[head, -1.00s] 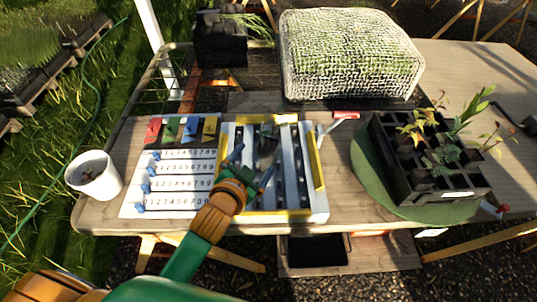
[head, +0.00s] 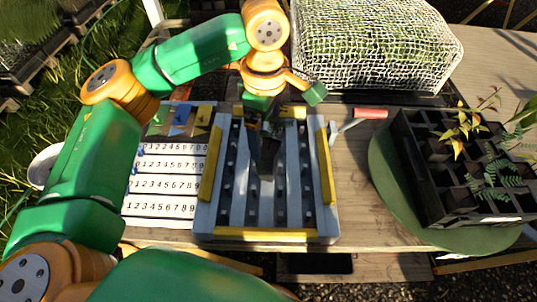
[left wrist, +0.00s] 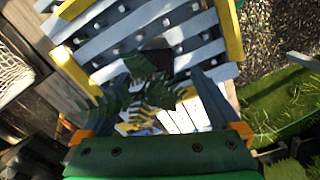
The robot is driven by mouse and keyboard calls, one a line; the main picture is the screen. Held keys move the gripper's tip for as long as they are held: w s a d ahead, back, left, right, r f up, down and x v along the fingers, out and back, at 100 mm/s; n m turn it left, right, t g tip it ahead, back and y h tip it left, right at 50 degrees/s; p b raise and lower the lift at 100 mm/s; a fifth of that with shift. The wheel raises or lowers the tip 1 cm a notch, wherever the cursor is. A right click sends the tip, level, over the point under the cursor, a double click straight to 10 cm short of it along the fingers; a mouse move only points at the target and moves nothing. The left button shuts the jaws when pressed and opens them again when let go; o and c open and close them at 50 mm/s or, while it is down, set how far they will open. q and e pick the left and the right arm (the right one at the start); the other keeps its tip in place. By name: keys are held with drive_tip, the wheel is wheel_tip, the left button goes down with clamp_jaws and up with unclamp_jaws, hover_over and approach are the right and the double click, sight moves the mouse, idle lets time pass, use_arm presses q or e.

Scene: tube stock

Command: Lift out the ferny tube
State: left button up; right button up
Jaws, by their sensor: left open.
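My left gripper (head: 262,125) is over the grey slatted rack (head: 332,222), pointing down. In the left wrist view its open fingers (left wrist: 165,98) stand on either side of green fern fronds (left wrist: 150,92). A dark square-sided tube (left wrist: 155,55) shows just beyond the fronds, over the rack's slats. In the head view a dark tube (head: 267,158) shows below the fingers; I cannot tell how deep it sits. Another ferny plant (head: 492,172) is in the black tray (head: 450,212) at right. My right gripper is not in view.
A numbered white board (head: 165,180) lies left of the rack, partly behind my left arm. A red-handled tool (head: 370,113) lies right of the rack. A mesh-covered box (head: 375,45) stands behind. The tray sits on a round green mat (head: 392,190).

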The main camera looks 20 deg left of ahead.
sight(267, 146)
use_arm(q)
wheel_tip(267, 146, down, 5)
drive_tip(key=shift+w+d+r+p, duration=0.15)
drive_tip(key=shift+r+p, duration=0.05)
drive_tip(key=shift+p, duration=0.65)
drive_tip(key=shift+w+f, duration=0.1)
drive_tip(key=shift+f, duration=0.4)
drive_tip(key=shift+r, duration=0.1)
drive_tip(key=c, duration=0.7)
clamp_jaws()
